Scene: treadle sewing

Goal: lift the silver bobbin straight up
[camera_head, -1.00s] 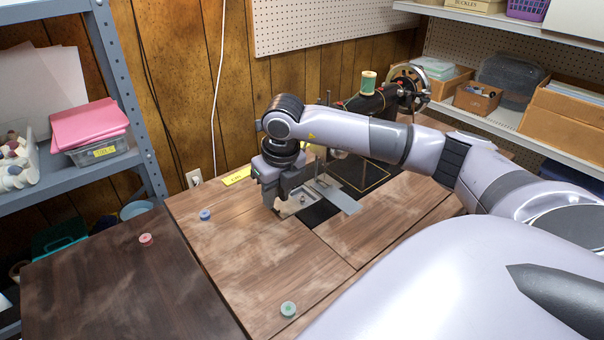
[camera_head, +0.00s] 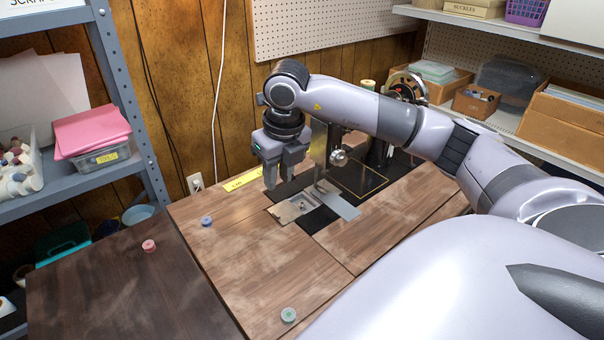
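My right gripper (camera_head: 279,178) hangs fingers down over the left end of the sewing machine's bed, above the table top. Its two fingers show a little apart, but whether anything small sits between them cannot be told. Just right of and below it is an open recess (camera_head: 284,211) in the bed, with a small metal part (camera_head: 303,205) inside. I cannot make out whether that part is the silver bobbin; no silver bobbin shows clearly elsewhere. My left gripper is not in view.
A blue bobbin (camera_head: 206,221) and a green bobbin (camera_head: 288,314) lie on the wooden table (camera_head: 262,262). A red bobbin (camera_head: 149,245) lies on the darker surface at left. The machine's needle post (camera_head: 319,152) stands close right of the gripper.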

